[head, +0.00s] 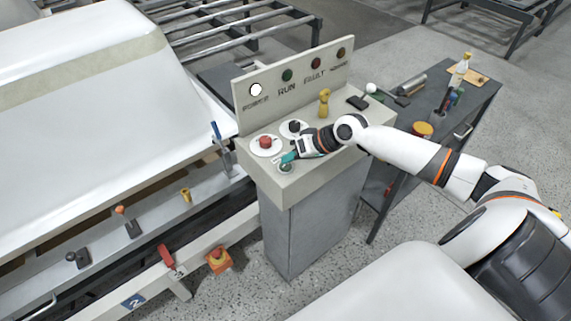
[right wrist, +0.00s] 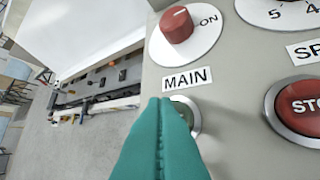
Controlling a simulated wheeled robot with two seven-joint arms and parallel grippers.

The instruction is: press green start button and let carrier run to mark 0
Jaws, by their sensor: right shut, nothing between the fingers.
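The grey control console (head: 290,185) stands in the middle of the head view. My right gripper (head: 283,159) is shut and empty, its teal fingertips low over the front-left of the console top. A round metal-ringed button (head: 285,168) shows just beside the fingertips. In the right wrist view the fingers (right wrist: 162,135) cover much of this button (right wrist: 194,122), and only a greenish edge shows; contact cannot be told. The large white tub shell (head: 90,110) lies at left, on or over the line; its carrier is not clearly visible. My left gripper is out of view.
The red MAIN knob (right wrist: 177,24) and red STOP button (right wrist: 300,110) sit close by. The white lamp (head: 256,90) is lit; the RUN lamp (head: 287,75) looks dark. A blue "2" sign (head: 133,301) is on the rail. A cluttered side table (head: 425,150) stands right.

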